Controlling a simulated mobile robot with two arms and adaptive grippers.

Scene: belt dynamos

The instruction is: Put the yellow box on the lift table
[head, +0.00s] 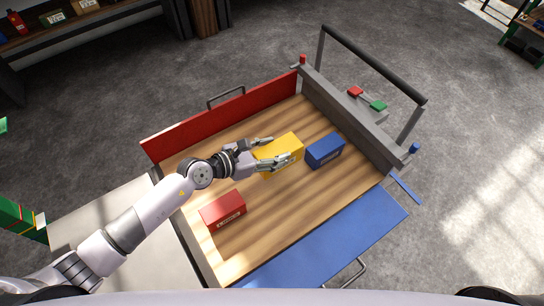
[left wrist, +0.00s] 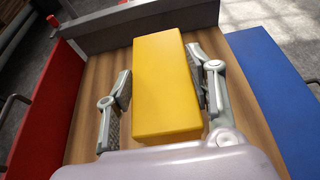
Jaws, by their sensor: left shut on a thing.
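The yellow box (head: 279,152) is over the wooden deck of the lift table (head: 290,215), left of a blue box. My left gripper (head: 277,152) reaches in from the left, with one finger along each long side of the yellow box. It is shut on the box. In the left wrist view the yellow box (left wrist: 167,85) lies between the two fingers (left wrist: 162,90), its top face plain and unobstructed. I cannot tell whether its underside touches the deck. My right gripper is not in view.
A blue box (head: 325,151) and a red box (head: 223,210) sit on the deck. A red side flap (head: 222,117) and a blue side flap (head: 330,240) border it. A grey end beam with a handlebar (head: 375,65) and red and green buttons stands at the far end.

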